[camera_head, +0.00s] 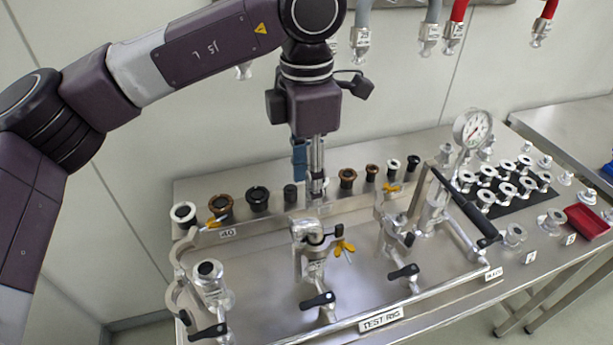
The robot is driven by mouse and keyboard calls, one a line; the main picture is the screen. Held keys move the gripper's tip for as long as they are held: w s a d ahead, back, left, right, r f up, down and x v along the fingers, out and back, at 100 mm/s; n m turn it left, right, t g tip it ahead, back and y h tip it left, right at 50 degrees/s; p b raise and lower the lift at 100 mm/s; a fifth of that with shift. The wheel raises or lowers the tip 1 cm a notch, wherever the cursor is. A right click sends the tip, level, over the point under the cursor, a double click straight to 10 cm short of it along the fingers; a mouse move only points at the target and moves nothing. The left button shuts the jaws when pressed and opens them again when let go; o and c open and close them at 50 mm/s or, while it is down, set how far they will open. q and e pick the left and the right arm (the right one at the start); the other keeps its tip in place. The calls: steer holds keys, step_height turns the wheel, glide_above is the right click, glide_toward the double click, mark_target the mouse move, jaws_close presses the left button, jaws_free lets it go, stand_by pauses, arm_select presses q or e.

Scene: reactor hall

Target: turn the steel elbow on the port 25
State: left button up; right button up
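The steel elbow (303,229) sits on the middle port of the test rig (262,297), its dark open end showing. A clamp with a yellow wing nut (344,248) is beside it on the right. The small label below the elbow is too small to read surely. My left gripper (318,202) points down just behind and above the elbow as seen here. Its fingers look narrow and nearly edge-on, so I cannot tell their opening or whether they touch anything. My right gripper is out of view.
A port with a black-handled valve (210,284) stands left; another (397,232) stands right. A pressure gauge (473,129) and a long black lever (464,205) rise farther right. Several fittings line the back edge. Hoses (430,28) hang above.

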arm_select(q)
steer(key=b, duration=0.2)
glide_above(308, 222)
steer(key=f, duration=0.4)
steer(key=shift+w+a+f, duration=0.15)
steer(key=shift+w+f, duration=0.05)
steer(key=shift+f, duration=0.1)
step_height(308, 222, down, 5)
steer(key=b, duration=0.4)
steer(key=shift+f+b, duration=0.1)
steer(key=shift+b, duration=0.25)
steer(key=c, duration=0.9)
steer(key=shift+s+f+n+b, duration=0.1)
steer(key=shift+n+b, duration=0.35)
steer(key=shift+n, duration=0.25)
steer(key=shift+c, duration=0.2)
steer(key=shift+s+n, duration=0.1)
steer(key=shift+n, duration=0.5)
